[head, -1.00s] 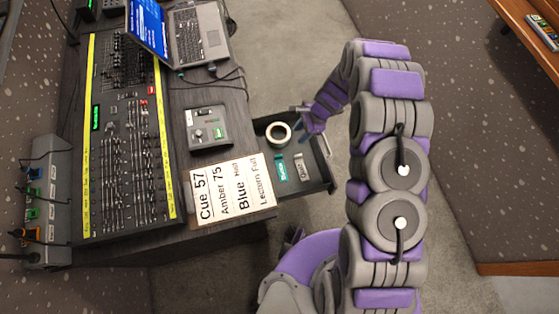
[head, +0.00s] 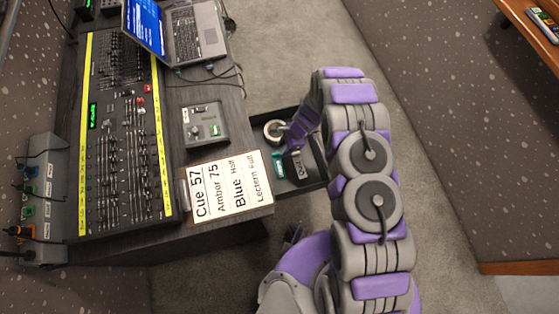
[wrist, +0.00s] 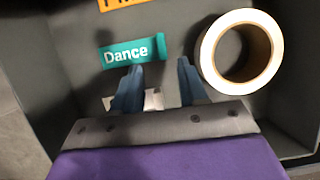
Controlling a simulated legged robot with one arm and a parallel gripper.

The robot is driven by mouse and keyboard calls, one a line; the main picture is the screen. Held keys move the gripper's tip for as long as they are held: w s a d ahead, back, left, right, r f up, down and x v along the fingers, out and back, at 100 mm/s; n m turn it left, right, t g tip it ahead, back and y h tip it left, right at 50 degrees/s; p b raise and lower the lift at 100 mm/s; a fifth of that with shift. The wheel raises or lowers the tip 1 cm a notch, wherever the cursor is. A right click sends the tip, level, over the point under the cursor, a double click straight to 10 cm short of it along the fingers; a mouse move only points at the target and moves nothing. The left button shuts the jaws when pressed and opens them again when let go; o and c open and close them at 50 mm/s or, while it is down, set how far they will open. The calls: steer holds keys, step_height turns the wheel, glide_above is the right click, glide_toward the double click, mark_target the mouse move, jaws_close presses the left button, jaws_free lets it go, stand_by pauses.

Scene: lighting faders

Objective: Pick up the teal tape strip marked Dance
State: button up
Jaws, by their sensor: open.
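In the head view the strip (head: 278,166) is partly covered by my arm. My gripper (wrist: 158,74) is open and empty, with its blue fingers pointing into the drawer. In the wrist view the left fingertip is just below the strip's right half. The right fingertip is to the right of the strip's end. I cannot tell how high the fingers are above the drawer floor.
A cream tape roll (wrist: 209,50) sits just right of my right finger. An orange strip (wrist: 120,4) lies beyond the teal one. A pale strip (wrist: 153,99) is partly hidden behind my left finger. Drawer walls surround them. A cue sheet (head: 228,188) lies on the desk.

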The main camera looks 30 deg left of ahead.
mark_target(277, 153)
steer(key=a+f, duration=0.1)
steer(key=s+a+f, duration=0.1)
steer(key=f, duration=0.1)
steer(key=a+f+b, duration=0.1)
steer(key=f, duration=0.1)
steer(key=shift+s+a, duration=0.15)
steer(key=shift+d+r, duration=0.15)
steer(key=shift+d, duration=0.45)
steer(key=shift+c, duration=1)
steer(key=shift+s+a, duration=0.1)
steer(key=shift+a, duration=0.4)
jaws_close()
steer(key=shift+d, duration=0.1)
